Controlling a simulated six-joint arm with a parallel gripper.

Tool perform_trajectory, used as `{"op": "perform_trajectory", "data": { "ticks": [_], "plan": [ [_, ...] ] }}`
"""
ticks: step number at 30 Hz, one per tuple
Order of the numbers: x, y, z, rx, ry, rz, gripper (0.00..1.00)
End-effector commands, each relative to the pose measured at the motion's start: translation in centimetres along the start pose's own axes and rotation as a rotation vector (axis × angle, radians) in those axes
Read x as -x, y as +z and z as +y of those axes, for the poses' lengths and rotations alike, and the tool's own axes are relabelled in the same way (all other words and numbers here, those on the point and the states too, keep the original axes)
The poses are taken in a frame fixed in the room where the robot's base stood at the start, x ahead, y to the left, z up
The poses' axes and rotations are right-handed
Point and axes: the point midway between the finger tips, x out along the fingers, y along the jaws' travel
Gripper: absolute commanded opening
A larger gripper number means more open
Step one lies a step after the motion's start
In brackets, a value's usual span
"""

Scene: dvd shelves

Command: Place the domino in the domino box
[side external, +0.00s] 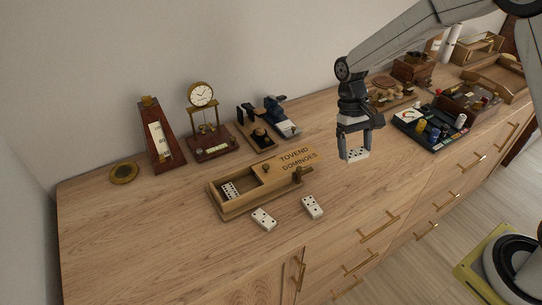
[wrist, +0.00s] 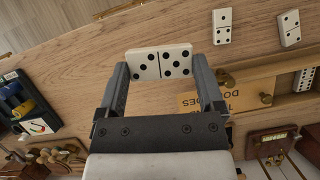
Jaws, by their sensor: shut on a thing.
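A white domino with black pips (wrist: 160,63) is held between the two fingers of my gripper (wrist: 160,72) in the wrist view. In the side view my gripper (side external: 356,150) holds this domino (side external: 356,155) above the cabinet top, to the right of the domino box. The wooden domino box (side external: 236,207), lettered "TOVEND DOMINOES", has its lid (side external: 290,160) slid partly open. One domino (side external: 230,190) lies inside its open left part. Two more dominoes, one (side external: 264,219) and another (side external: 312,207), lie on the wood in front of the box.
Behind the box stand a metronome (side external: 162,140), a small clock (side external: 203,97) and dark instruments (side external: 257,130). A tray of coloured pieces (side external: 430,128) sits to the right.

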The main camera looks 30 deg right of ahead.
Motion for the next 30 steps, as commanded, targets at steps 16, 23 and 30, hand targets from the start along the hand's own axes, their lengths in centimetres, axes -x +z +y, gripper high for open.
{"op": "perform_trajectory", "data": {
  "ticks": [16,23,30],
  "plan": [
    [0.6,1.3,-8.5,-0.614,-0.257,0.0,0.21],
    [0.9,2.1,-11.7,-0.884,-0.369,0.001,0.21],
    [1.3,2.9,-14.3,-1.137,-0.472,0.0,0.21]
  ]
}}
